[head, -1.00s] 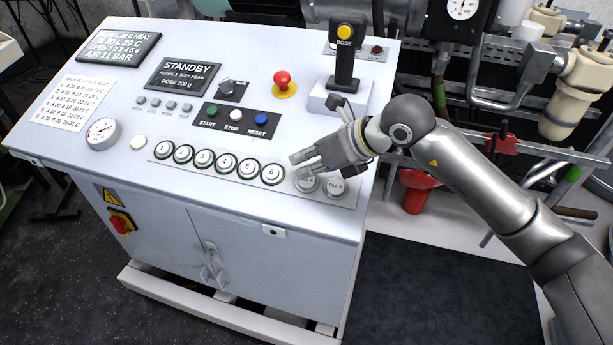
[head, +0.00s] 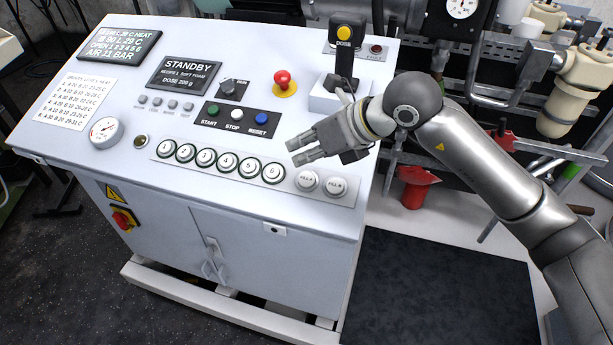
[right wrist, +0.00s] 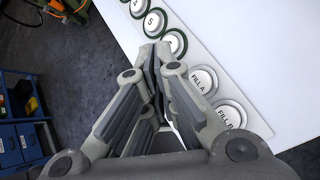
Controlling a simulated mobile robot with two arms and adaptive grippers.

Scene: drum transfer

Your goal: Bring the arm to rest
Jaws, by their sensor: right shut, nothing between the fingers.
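My right gripper (head: 300,151) is above the sloped white console (head: 300,222), just behind the FILL A button (head: 307,181) and FILL B button (head: 335,187). In the right wrist view its fingers (right wrist: 158,55) are closed together with nothing between them. FILL A (right wrist: 203,79) and FILL B (right wrist: 229,115) show beside the fingers there. The gripper looks clear of the buttons. My right arm comes in from the right side of the head view. My left gripper is out of view.
A row of numbered buttons (head: 228,162) lies left of the gripper. The joystick marked DOSE (head: 344,60) and red emergency button (head: 282,80) stand behind it. The display (head: 185,75) reads STANDBY. A red stand (head: 413,187) and pipes are right of the console. A dark mat (head: 440,290) lies in front.

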